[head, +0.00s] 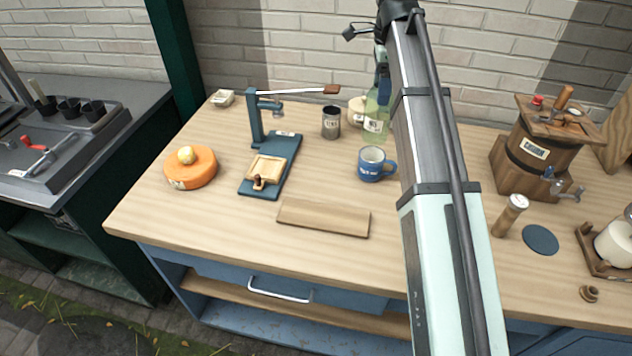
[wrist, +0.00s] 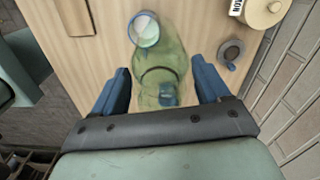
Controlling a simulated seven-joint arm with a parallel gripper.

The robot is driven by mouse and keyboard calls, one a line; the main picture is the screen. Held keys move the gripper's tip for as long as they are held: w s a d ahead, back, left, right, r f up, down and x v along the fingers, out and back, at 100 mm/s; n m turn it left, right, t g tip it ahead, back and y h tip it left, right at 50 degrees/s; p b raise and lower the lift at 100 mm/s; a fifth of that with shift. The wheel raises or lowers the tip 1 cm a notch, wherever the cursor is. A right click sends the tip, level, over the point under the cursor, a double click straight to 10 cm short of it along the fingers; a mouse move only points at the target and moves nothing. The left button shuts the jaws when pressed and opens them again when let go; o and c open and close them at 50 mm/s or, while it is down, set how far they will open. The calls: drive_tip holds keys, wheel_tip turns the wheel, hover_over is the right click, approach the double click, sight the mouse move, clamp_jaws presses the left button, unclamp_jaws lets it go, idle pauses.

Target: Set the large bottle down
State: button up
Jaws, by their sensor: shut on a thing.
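The large bottle (head: 376,118) is pale green, see-through glass with a light label. In the head view it is upright at the back of the wooden counter, partly hidden by my arm. My gripper (head: 382,66) is at its upper part, with its blue fingers partly covered by the arm. In the wrist view the bottle (wrist: 162,62) lies between the two blue fingers of my gripper (wrist: 163,85), which is shut on it. I cannot tell whether its base touches the counter.
A blue mug (head: 374,164) stands just in front of the bottle, and a dark tin (head: 331,122) stands to its left. A cream jar (head: 357,110) is close behind. A wooden board (head: 323,217) lies at the front. The wooden churn (head: 541,147) stands at right.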

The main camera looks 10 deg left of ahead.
drive_tip(key=s+a+f+n, duration=0.25)
drive_tip(key=s+a, duration=0.65)
drive_tip(key=a, duration=0.5)
wheel_tip(320, 180, down, 8)
drive_tip(key=shift+s+r, duration=0.2)
drive_tip(key=shift+s, duration=0.1)
drive_tip(key=o, duration=1.7)
drive_tip(key=shift+f, duration=0.1)
drive_tip(key=shift+c, duration=0.2)
wheel_tip(320, 180, up, 8)
drive_tip(key=shift+f, duration=0.1)
